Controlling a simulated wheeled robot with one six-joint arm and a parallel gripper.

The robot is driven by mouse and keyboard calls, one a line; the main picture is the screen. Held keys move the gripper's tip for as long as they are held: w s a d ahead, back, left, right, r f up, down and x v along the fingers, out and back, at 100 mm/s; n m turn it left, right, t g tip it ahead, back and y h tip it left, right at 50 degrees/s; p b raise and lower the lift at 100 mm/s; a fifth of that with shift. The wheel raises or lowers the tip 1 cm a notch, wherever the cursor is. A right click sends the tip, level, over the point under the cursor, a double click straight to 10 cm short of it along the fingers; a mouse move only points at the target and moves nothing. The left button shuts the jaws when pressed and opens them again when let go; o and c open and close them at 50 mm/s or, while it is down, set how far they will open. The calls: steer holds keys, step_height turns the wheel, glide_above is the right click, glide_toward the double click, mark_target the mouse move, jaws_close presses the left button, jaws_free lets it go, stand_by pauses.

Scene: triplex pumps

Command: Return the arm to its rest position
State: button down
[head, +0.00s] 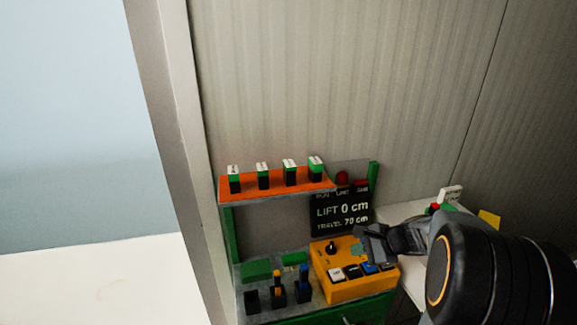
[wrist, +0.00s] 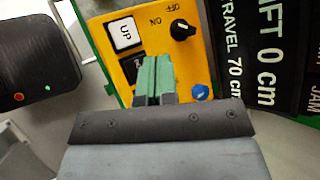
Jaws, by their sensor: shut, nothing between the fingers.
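My arm (head: 465,265) reaches in from the lower right of the head view. My gripper (head: 361,247) is over the yellow control box (head: 343,291). In the wrist view its green-tipped fingers (wrist: 154,62) are together and empty, in front of the box face. They hide part of the box and a dark button; I cannot tell whether they touch it. A white UP button (wrist: 125,35), a black knob (wrist: 182,30) and a blue button (wrist: 201,92) show around them.
A black display (head: 342,212) reading LIFT 0 cm and TRAVEL 70 cm stands behind the box. An orange shelf (head: 276,190) carries several black-and-green pieces. Several levers (head: 277,290) stand left of the box. A grey post (head: 178,130) rises at the left.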

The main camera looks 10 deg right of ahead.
steer(key=s+a+r+n+h, duration=0.3)
steer(key=s+a+n, duration=0.1)
steer(key=s+n, duration=0.3)
steer(key=s+a+r+n+g+h, duration=0.1)
steer(key=s+a+r+n+h, duration=0.2)
steer(key=s+a+n, duration=0.2)
steer(key=s+n, duration=0.3)
steer(key=n, duration=0.1)
steer(key=shift+s+a+n+g+h, duration=0.2)
steer(key=shift+n+g+h, duration=0.1)
steer(key=shift+n, duration=0.1)
steer(key=shift+d, duration=0.2)
stand_by(1.4)
